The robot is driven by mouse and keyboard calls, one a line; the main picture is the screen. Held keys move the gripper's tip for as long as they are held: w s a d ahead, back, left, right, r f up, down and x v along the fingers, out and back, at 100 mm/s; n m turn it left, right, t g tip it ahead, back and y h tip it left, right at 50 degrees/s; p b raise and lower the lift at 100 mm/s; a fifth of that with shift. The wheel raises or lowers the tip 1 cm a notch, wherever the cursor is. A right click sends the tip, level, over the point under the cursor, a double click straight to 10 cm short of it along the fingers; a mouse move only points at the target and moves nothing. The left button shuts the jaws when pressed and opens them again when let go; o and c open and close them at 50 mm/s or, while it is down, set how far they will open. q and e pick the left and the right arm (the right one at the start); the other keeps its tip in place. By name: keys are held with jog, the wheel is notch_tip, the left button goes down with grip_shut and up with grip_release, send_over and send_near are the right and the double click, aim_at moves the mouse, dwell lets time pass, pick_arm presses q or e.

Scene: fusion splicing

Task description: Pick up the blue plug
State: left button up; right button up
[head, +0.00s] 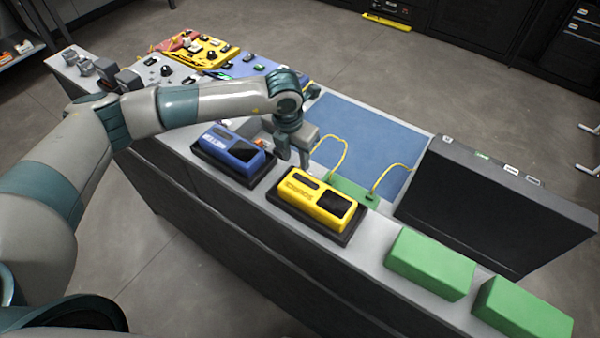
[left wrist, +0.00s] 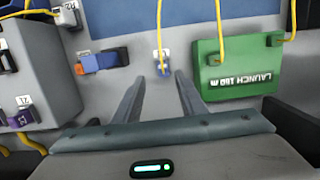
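A small plug with a blue end and a white label (left wrist: 163,62) sits on the grey surface in the left wrist view, at the end of a yellow cable. My left gripper (left wrist: 161,88) is open, with its two fingers pointing toward the plug and nothing between them. The plug lies just beyond the fingertips. In the head view my left gripper (head: 293,160) points down behind the blue and yellow devices, and I cannot make out the plug there. My right gripper is not in view.
A green box marked LAUNCH (left wrist: 240,65) stands right of the plug. An orange and blue piece (left wrist: 103,60) lies left of it. The blue device (head: 233,150) and yellow device (head: 315,200) stand at the bench edge. A black screen case (head: 490,205) is at right.

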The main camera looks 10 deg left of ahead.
pick_arm(q)
jog(key=shift+d+f+p, duration=0.2)
jog(key=shift+f+p, duration=0.1)
jog(key=shift+p, duration=0.05)
jog(key=f, duration=0.1)
jog(key=f+p, duration=0.1)
jog(key=f, duration=0.1)
jog(key=shift+w+d, duration=0.2)
jog(key=shift+d, duration=0.05)
jog(key=shift+w+f+p, duration=0.1)
jog(key=shift+f+p, duration=0.2)
jog(key=shift+f, duration=0.15)
grip_shut()
